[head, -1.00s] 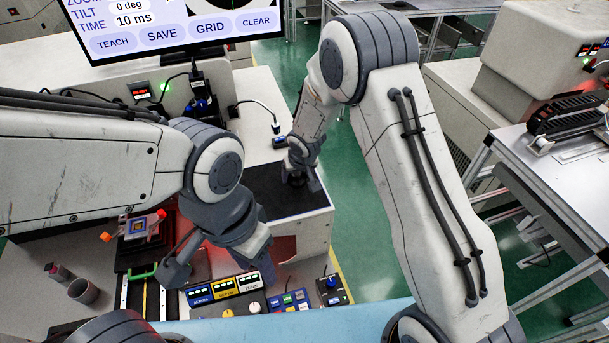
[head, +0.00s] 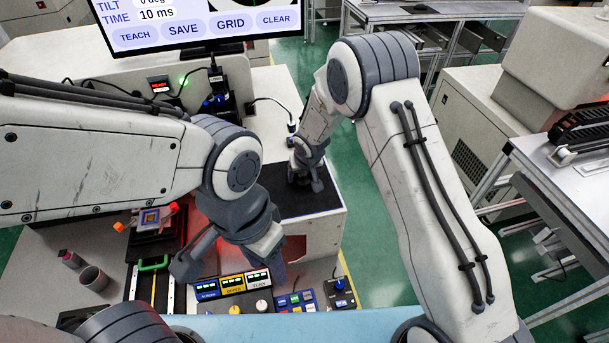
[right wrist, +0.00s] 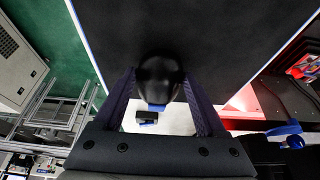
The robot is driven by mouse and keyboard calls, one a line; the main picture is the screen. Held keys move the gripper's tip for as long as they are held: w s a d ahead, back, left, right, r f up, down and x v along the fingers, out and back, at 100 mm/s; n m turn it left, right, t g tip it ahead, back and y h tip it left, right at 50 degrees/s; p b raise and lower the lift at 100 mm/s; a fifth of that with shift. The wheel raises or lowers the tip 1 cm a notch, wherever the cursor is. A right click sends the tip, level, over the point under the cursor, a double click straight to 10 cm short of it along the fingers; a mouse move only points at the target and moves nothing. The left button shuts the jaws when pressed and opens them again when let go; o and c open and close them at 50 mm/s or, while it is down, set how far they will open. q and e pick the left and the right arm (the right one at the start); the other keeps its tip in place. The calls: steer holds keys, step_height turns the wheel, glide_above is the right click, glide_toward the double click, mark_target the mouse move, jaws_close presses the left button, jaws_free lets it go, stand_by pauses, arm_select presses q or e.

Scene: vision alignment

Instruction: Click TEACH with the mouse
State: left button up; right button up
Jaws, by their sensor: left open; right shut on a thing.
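The screen (head: 188,12) at the top of the head view shows a TEACH button (head: 135,36) at the left of a row with SAVE, GRID and CLEAR. No pointer can be made out on the visible part. The black mouse (right wrist: 158,76) is between the fingers of my right gripper (right wrist: 160,100), which is shut on it over the black pad (right wrist: 200,28). In the head view my right gripper (head: 305,180) is over the pad (head: 318,201) and largely hides the mouse. My left gripper (head: 230,268) is open and empty above the control panels.
Coloured control panels (head: 232,285) and a small box with a blue knob (head: 340,287) lie below the pad. A stage with a chip (head: 151,219) and a grey cup (head: 94,278) are at the left. A cable runs behind the pad.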

mark_target(287, 195)
steer(key=shift+f+b, duration=0.65)
steer(key=shift+b, duration=0.1)
steer(key=shift+s+a+b, duration=0.15)
steer(key=shift+a+b, duration=0.05)
steer(key=shift+b, duration=0.25)
steer(key=s+a+b, duration=0.2)
steer(key=s+b, duration=0.1)
steer(key=b, duration=0.2)
steer(key=shift+a, duration=0.4)
steer(key=shift+s+a+b, duration=0.45)
steer(key=shift+s+b, duration=0.15)
steer(key=shift+b, duration=0.4)
steer(key=shift+s+a, duration=0.2)
steer(key=shift+s, duration=0.05)
